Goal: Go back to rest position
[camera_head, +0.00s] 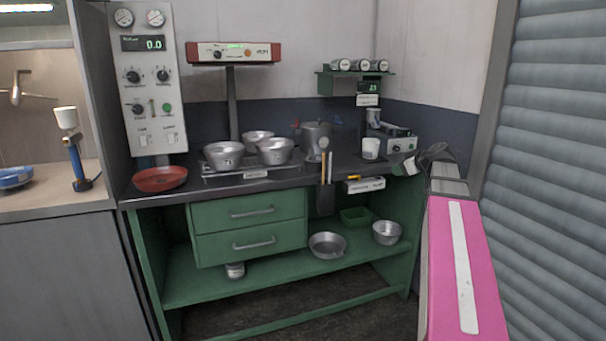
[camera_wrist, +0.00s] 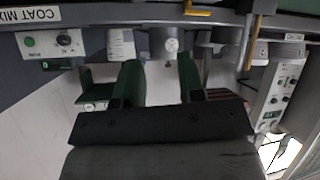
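My gripper (camera_wrist: 160,75) shows in the wrist view with its two dark green fingers apart. Nothing is held between them; the bench equipment shows through the gap. In the head view, my gripper (camera_head: 432,154) is at the bench's right end, mostly hidden behind my pink arm link. Three metal pans stand on the rack on the bench: a left pan (camera_head: 224,155), a right pan (camera_head: 275,152) and a back pan (camera_head: 258,138). They are well to the left of my gripper.
A lidded metal pot (camera_head: 316,138) and a white cup (camera_head: 370,149) stand on the dark bench top. A red dish (camera_head: 160,180) is at its left end. The lower shelf holds a wide bowl (camera_head: 327,246) and a smaller pan (camera_head: 387,232). A ribbed shutter (camera_head: 550,150) stands right of my arm.

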